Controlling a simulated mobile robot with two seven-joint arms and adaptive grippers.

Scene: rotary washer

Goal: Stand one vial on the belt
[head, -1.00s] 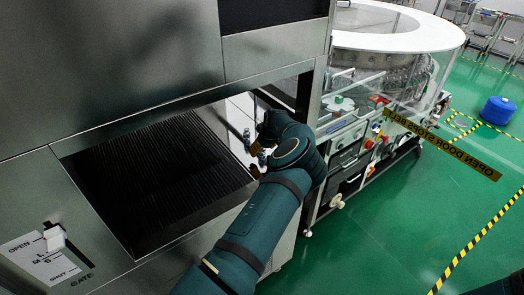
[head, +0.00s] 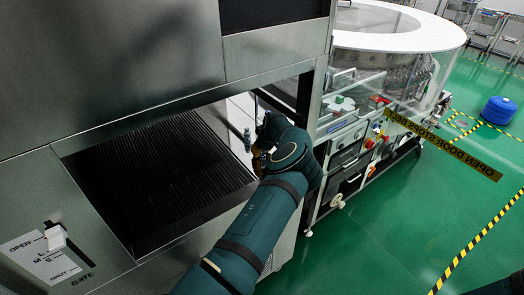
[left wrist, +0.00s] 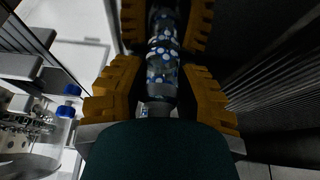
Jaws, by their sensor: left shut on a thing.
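My left gripper (head: 259,158) is inside the opening of the steel machine, at the right end of the dark ribbed belt (head: 155,185). In the left wrist view the orange fingers of my left gripper (left wrist: 160,88) are shut on a clear glass vial (left wrist: 163,62) with pale round highlights. The vial lies lengthwise between the fingers; the head view does not show clearly whether it stands upright or touches the belt. The ribbed belt (left wrist: 290,85) also shows at the right of the left wrist view, beside the gripper. My right gripper is not in view.
The steel machine's frame (head: 240,215) borders the belt opening. A gate lever (head: 55,238) is at the lower left. A round glass-walled washer (head: 395,60) stands at the back right.

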